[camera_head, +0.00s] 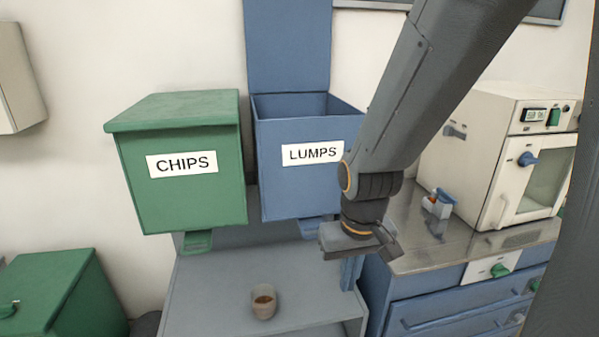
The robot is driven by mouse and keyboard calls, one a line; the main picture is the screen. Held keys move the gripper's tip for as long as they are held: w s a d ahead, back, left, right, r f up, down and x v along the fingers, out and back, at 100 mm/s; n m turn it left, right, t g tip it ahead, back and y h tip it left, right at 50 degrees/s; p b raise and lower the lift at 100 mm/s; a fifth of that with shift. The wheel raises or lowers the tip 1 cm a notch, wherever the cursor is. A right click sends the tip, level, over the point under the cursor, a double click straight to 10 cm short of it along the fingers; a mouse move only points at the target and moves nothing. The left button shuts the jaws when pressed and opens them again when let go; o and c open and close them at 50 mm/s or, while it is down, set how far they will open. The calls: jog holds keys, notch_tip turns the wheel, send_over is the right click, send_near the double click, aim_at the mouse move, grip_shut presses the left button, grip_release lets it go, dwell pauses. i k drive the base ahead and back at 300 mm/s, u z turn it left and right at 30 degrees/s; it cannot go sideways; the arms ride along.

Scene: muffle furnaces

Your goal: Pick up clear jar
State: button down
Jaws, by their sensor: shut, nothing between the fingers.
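The clear jar (264,301) stands upright on a grey shelf (215,290) at the bottom centre. It is small and see-through, with something brown inside. My gripper (362,251) hangs at the end of my arm, above and to the right of the jar. It is shut and empty, clear of the jar. It is in front of the right side of the blue bin and the counter edge.
A lidded green CHIPS bin (190,205) and an open blue LUMPS bin (295,195) hang above the shelf. A white furnace (485,150) and a small blue-and-white object (438,205) stand on the metal counter (430,260). A green box (65,290) is lower left.

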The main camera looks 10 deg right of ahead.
aim_at(263, 298)
jog(key=u, duration=0.8)
jog(key=k, duration=0.75)
jog(key=z, duration=0.2)
